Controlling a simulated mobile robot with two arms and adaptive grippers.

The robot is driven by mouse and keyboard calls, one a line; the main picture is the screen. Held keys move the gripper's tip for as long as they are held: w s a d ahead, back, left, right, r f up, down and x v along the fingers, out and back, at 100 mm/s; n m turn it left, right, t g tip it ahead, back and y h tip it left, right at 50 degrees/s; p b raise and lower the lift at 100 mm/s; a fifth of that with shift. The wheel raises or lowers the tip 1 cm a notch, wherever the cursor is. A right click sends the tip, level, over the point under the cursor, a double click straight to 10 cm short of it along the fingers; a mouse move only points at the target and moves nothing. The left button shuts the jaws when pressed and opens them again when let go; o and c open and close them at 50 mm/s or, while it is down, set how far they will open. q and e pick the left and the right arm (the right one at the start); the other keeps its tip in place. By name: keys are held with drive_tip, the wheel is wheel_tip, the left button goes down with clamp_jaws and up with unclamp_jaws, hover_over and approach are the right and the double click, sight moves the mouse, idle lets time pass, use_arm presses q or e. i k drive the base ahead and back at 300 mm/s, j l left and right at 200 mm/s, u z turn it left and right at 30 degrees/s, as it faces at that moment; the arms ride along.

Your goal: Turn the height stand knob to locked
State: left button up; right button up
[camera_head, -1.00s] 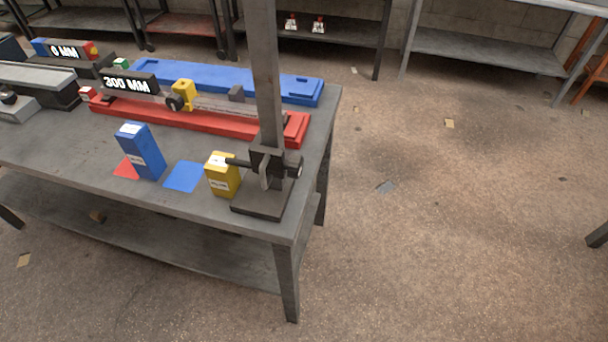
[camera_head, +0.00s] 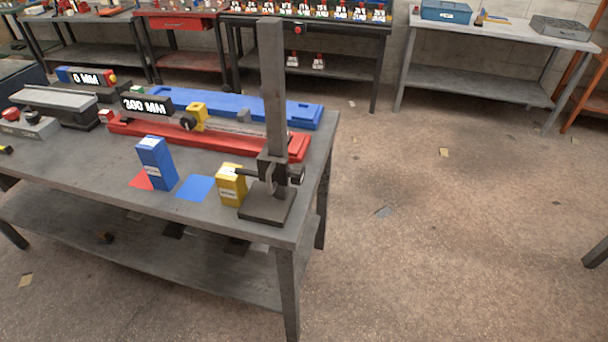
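The height stand (camera_head: 275,95) stands upright at the right front corner of the grey bench (camera_head: 85,165). It has a tall dark column on a square black base (camera_head: 267,205). A dark carriage with a round black knob (camera_head: 297,175) on its right side sits low on the column. A thin dark arm reaches left from the carriage over a yellow block (camera_head: 230,185). I cannot tell from here whether the knob is locked. Neither of my grippers is in view.
A blue block (camera_head: 157,163), a red square and a blue square (camera_head: 195,188) lie left of the yellow block. Behind are a red rail (camera_head: 240,140), a blue rail and a "300 MM" sign (camera_head: 147,106). Open floor (camera_head: 450,230) lies right of the bench. More benches stand along the back wall.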

sight(296, 174)
drive_tip(key=u, duration=0.85)
drive_tip(key=l+u, duration=0.2)
drive_tip(key=u, duration=0.3)
drive_tip(key=l+u, duration=0.25)
drive_tip(key=u, duration=0.2)
drive_tip(key=l+u, duration=0.25)
drive_tip(key=u, duration=0.25)
drive_tip(key=k+l+u, duration=0.1)
drive_tip(key=u, duration=0.35)
drive_tip(key=l, duration=0.1)
